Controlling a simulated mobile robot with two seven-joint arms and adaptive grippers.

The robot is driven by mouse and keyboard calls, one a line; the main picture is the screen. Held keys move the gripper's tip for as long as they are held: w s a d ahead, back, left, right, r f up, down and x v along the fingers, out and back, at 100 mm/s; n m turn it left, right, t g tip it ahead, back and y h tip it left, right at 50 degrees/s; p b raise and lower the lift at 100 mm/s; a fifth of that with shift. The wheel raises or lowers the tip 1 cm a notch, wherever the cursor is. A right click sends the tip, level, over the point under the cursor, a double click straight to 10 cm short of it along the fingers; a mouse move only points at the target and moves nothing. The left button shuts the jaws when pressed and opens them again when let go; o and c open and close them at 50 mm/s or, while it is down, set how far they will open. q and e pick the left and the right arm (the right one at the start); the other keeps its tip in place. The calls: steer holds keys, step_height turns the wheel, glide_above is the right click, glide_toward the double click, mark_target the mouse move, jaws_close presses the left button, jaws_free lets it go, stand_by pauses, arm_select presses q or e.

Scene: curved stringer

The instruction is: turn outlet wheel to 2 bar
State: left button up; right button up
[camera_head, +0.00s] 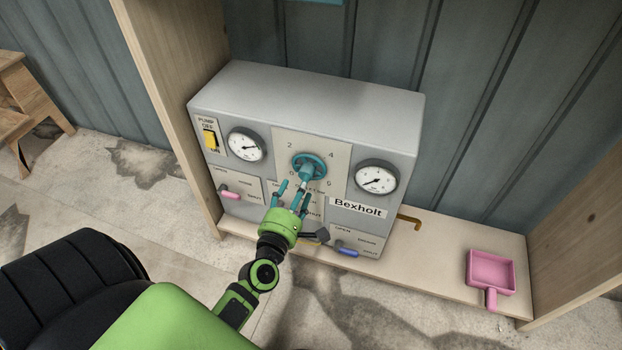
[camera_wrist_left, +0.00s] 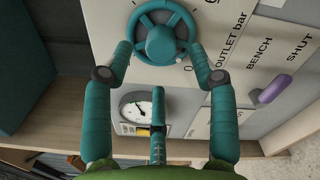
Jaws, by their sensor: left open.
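The teal outlet wheel (camera_head: 309,166) is on the front of the grey Bexholt box (camera_head: 300,92), with a scale of printed numbers, including 2 and 4, around it. Its setting is too small to read. The wheel also shows at the top of the left wrist view (camera_wrist_left: 163,33). My left gripper (camera_head: 292,190) is open, with teal fingers pointing at the wheel from below. In the left wrist view, two fingertips (camera_wrist_left: 160,60) are at the wheel's lower left and lower right, and the third finger is below it. I cannot tell whether they touch the rim. My right gripper is not in view.
Round gauges flank the wheel at left (camera_head: 246,144) and right (camera_head: 376,178). A yellow pump switch (camera_head: 210,138) is at upper left. A pink lever (camera_head: 229,194) and a blue lever (camera_head: 347,253) sit low. A pink dustpan (camera_head: 490,272) lies on the shelf at right.

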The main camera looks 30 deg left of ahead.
mark_target(307, 171)
arm_select(q)
steer(key=x, duration=0.4)
steer(key=shift+w, duration=0.4)
steer(key=shift+c, duration=0.4)
steer(key=c, duration=1.1)
